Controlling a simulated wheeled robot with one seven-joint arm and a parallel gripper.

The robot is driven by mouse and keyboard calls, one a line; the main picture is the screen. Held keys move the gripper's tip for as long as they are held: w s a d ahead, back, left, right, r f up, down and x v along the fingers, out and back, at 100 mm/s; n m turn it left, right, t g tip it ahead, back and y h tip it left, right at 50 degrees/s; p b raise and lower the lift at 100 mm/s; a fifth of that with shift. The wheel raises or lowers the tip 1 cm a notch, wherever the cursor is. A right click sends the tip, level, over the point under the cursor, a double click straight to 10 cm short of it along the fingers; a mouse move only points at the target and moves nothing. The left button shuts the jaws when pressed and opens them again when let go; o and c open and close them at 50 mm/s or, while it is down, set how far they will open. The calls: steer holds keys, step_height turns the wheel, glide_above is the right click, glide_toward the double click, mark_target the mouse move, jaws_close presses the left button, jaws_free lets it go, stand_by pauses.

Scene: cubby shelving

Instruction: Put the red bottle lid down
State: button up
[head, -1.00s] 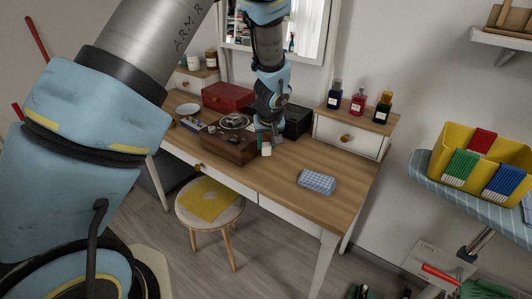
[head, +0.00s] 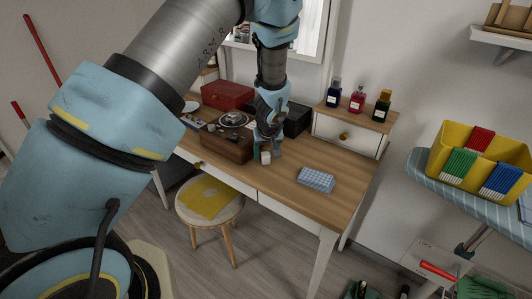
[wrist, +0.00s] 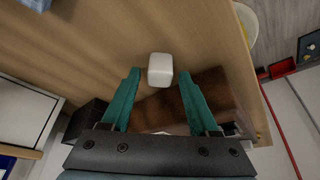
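A small white block with rounded edges (wrist: 160,70), which may be the lid, lies between and just beyond my fingertips in the wrist view. It also shows below my gripper in the head view (head: 265,157), at the desk top. My gripper (wrist: 160,76) has its teal fingers spread, with a gap on each side of the block. In the head view my gripper (head: 266,150) points down over the desk. The red bottle (head: 357,100) stands on the small raised drawer unit, between a blue bottle (head: 334,93) and a dark bottle (head: 382,106). No red lid shows.
A brown wooden box (head: 226,147) stands close left of my gripper, with a black box (head: 296,121) behind. A red box (head: 227,96) is farther back. A blue checkered pad (head: 316,180) lies to the right; the desk top (head: 290,165) between is clear.

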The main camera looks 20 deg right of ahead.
steer(key=shift+o, duration=0.3)
steer(key=shift+r, duration=0.1)
steer(key=shift+r, duration=0.2)
steer(key=b+v, duration=0.2)
steer(key=v, duration=1)
steer(key=w+a+r+n+g+y, duration=0.1)
steer(key=a, duration=0.8)
steer(key=w+a+r, duration=0.1)
steer(key=a+r, duration=0.1)
steer(key=a, duration=0.8)
steer(key=s+a+r, duration=0.1)
steer(key=s+a, duration=0.3)
steer(key=a, duration=0.4)
steer(key=s+a+n+g, duration=0.1)
steer(key=s+a, duration=0.3)
steer(key=a, duration=0.4)
steer(key=shift+r+g, duration=0.3)
steer(key=shift+r, duration=0.1)
steer(key=shift+a, duration=0.15)
steer(key=shift+c, duration=0.2)
